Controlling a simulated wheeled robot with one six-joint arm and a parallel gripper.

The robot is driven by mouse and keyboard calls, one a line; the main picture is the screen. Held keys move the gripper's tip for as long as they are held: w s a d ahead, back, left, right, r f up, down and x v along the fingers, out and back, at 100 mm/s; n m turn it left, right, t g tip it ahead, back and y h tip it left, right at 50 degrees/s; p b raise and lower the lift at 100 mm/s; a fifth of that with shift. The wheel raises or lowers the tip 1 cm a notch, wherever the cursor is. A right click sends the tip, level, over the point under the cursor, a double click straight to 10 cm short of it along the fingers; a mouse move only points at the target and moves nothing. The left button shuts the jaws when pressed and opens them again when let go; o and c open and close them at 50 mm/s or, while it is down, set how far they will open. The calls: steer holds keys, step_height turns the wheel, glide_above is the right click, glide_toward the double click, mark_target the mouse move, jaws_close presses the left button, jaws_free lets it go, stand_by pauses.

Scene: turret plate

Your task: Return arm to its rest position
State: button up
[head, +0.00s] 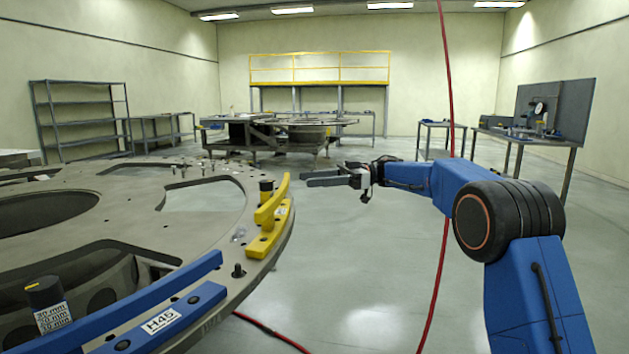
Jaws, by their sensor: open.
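My blue arm (463,186) reaches in from the lower right of the head view and bends at a dark round joint. My gripper (308,180) points left, with its fingers held out in the air just right of the turret plate's edge. It is open, and nothing shows between its fingers. The grey turret plate (130,195) fills the lower left, with large cut-outs. A yellow bracket (262,242) and a blue bracket labelled H45 (165,318) sit along its rim.
A red cable (446,90) hangs from above, passing by my arm, and a red line also lies on the floor. Tables (530,140) stand at the back right and a shelf (82,115) at the back left. The floor (370,250) between plate and arm is clear.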

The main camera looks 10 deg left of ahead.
steer(key=w+d+r+m+t+y, duration=0.4)
steer(key=d+r+m+t, duration=0.6)
steer(key=r+t, duration=0.7)
steer(key=s+d+f+m+t+h, duration=0.25)
steer(key=d+h, duration=0.25)
steer(key=d, duration=0.3)
steer(key=s+d+f+m+t+h, duration=0.25)
steer(key=d+m+h, duration=0.2)
steer(key=d, duration=0.25)
steer(key=s+d+f+m+t+h, duration=0.2)
steer(key=d+m+t+h, duration=0.15)
steer(key=d+h, duration=0.35)
steer(key=s+d+f+m+g+h, duration=0.25)
steer(key=s+d+f, duration=0.35)
steer(key=s+f, duration=0.35)
steer(key=s+d+f+m+g+h, duration=0.1)
steer(key=s+d+f+g+h, duration=0.15)
steer(key=s+d+f, duration=0.6)
steer(key=s+a+f+g+y, duration=0.1)
steer(key=s+f+g, duration=0.2)
steer(key=s+f, duration=0.5)
steer(key=s+a+f+g, duration=0.1)
steer(key=s+f+g, duration=0.3)
steer(key=s+f, duration=0.5)
steer(key=s, duration=0.8)
steer(key=shift+a+f+y, duration=0.25)
steer(key=shift+a+y, duration=0.05)
steer(key=shift+y, duration=0.05)
